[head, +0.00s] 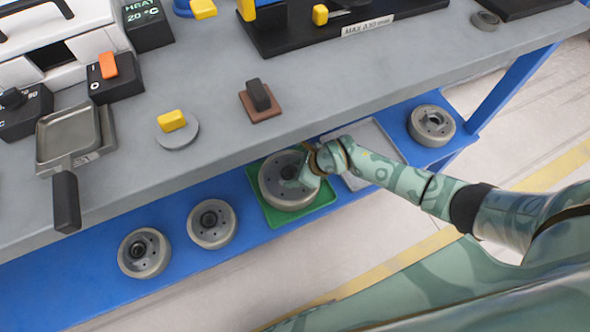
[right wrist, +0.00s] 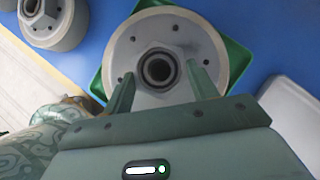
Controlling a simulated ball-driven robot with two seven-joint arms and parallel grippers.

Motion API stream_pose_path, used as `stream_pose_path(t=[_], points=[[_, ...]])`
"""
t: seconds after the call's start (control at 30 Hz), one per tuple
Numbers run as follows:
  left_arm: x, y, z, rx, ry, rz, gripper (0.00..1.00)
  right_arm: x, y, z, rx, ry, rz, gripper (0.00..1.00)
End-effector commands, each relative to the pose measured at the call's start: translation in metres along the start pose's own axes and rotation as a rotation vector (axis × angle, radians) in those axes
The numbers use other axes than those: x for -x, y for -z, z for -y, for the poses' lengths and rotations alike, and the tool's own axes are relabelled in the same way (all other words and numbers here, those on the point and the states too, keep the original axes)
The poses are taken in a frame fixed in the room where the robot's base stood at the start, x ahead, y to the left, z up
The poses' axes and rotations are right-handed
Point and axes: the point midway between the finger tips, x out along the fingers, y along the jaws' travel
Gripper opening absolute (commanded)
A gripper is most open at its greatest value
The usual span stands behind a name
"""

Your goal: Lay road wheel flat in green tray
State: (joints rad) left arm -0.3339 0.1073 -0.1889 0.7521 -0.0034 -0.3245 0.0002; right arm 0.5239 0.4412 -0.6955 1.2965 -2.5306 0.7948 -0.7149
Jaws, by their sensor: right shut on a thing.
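A grey road wheel (head: 272,186) with a dark centre bore is in the green tray's (head: 270,221) area on the blue lower shelf. It looks level, with its hub side up; I cannot tell whether it touches the tray floor. In the right wrist view the wheel (right wrist: 194,40) covers most of the tray (right wrist: 240,66), whose green edges show around it. My right gripper (head: 297,180) is shut on the wheel's raised hub, with a finger on each side of it in the right wrist view (right wrist: 162,88). My left gripper is not in view.
Two more wheels (head: 144,253) (head: 212,223) lie left of the green tray, and another wheel (head: 432,125) lies at the shelf's right end. A grey tray (head: 384,140) lies right of the green one. The grey worktop (head: 215,98) overhangs the shelf's back.

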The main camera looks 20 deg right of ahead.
Motion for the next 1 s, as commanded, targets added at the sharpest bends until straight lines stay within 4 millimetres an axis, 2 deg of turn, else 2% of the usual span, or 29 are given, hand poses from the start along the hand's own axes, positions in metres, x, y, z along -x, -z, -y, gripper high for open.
stream_pose_path(t=[0.03,1.0], points=[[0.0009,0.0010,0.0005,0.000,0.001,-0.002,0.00,0.0029,-0.0086,0.0027,0.004,0.006,0.016,0.00],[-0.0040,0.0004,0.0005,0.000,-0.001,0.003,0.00,-0.0039,-0.0037,0.0026,0.004,0.006,0.016,0.00]])
